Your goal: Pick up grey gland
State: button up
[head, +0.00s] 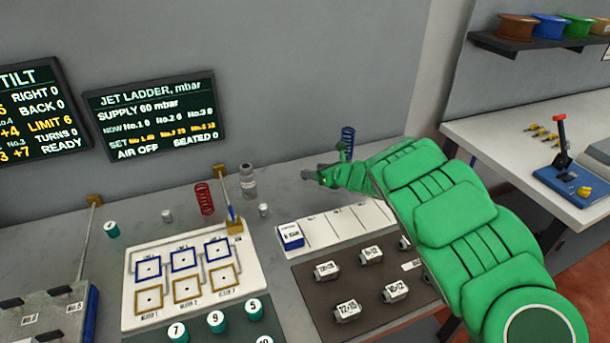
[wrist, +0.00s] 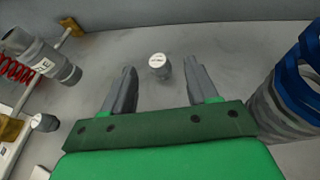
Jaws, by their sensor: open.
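A small grey gland (wrist: 158,68) with a white lettered top stands upright on the grey bench in the wrist view. The lettering is too small to read. It shows between the two fingertips of my gripper (wrist: 159,72), with a gap on each side. The jaws are open and empty. In the head view my gripper (head: 318,174) is low over the back of the bench, left of the blue spring (head: 347,140). I cannot make out that gland there. Another small grey piece (head: 264,210) stands farther left and also shows in the wrist view (wrist: 44,122).
A grey labelled bottle (head: 248,182) and a red spring (head: 204,199) stand left of my gripper. The blue spring is close on the right in the wrist view (wrist: 300,80). A white tray (head: 345,219) and a dark mat (head: 318,297) with labelled pieces lie in front.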

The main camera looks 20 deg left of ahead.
jog(key=shift+s+f+x, duration=0.15)
jog(key=shift+x, duration=0.7)
jog(key=shift+s+f+x, duration=0.1)
jog(key=shift+f+x, duration=0.05)
jog(key=shift+x, duration=1.8)
jog(key=c, duration=1)
